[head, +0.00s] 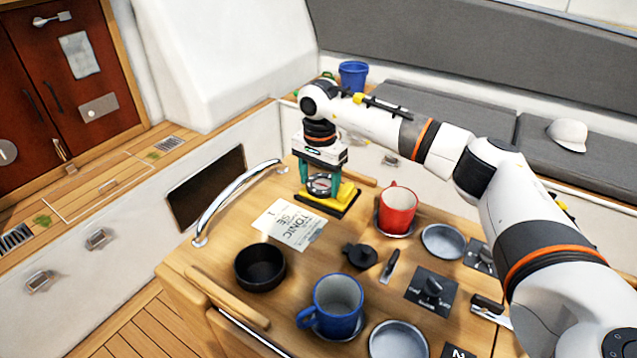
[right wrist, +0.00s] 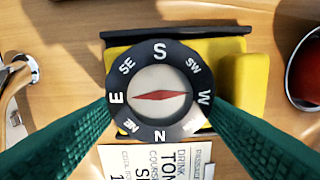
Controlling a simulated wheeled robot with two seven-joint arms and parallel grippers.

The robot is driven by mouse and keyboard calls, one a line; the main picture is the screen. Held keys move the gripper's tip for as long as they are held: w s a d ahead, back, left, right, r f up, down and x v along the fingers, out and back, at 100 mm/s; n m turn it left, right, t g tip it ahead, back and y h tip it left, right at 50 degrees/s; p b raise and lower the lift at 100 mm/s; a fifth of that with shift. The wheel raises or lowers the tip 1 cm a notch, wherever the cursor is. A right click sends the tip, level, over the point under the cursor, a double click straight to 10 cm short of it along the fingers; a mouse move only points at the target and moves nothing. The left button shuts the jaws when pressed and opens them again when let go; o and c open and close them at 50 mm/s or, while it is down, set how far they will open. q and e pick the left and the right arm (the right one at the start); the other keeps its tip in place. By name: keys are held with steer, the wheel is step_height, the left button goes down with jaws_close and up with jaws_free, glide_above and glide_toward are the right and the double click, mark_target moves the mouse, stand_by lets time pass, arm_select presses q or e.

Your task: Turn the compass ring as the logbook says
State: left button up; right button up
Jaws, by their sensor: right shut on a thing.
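The compass has a black ring (right wrist: 127,67) with white letters, on a yellow body (head: 345,196) over a dark base. In the right wrist view S is at the top, N at the bottom, E left and W right; the red needle (right wrist: 161,96) lies roughly along E–W. My right gripper (head: 319,184) reaches down from above, its green fingers shut on the ring's E and W sides. The logbook page (head: 290,223) lies in front of the compass. Its large print reads TONIC and SE; smaller lines are partly unreadable. My left gripper is out of view.
A red mug (head: 397,211) stands close right of the compass. A black bowl (head: 260,268), a blue mug (head: 337,303), plates and dark switch panels fill the front and right of the table. A steel rail (head: 232,203) runs along the left edge.

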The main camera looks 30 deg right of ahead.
steer(key=shift+n, duration=0.5)
steer(key=o, duration=1)
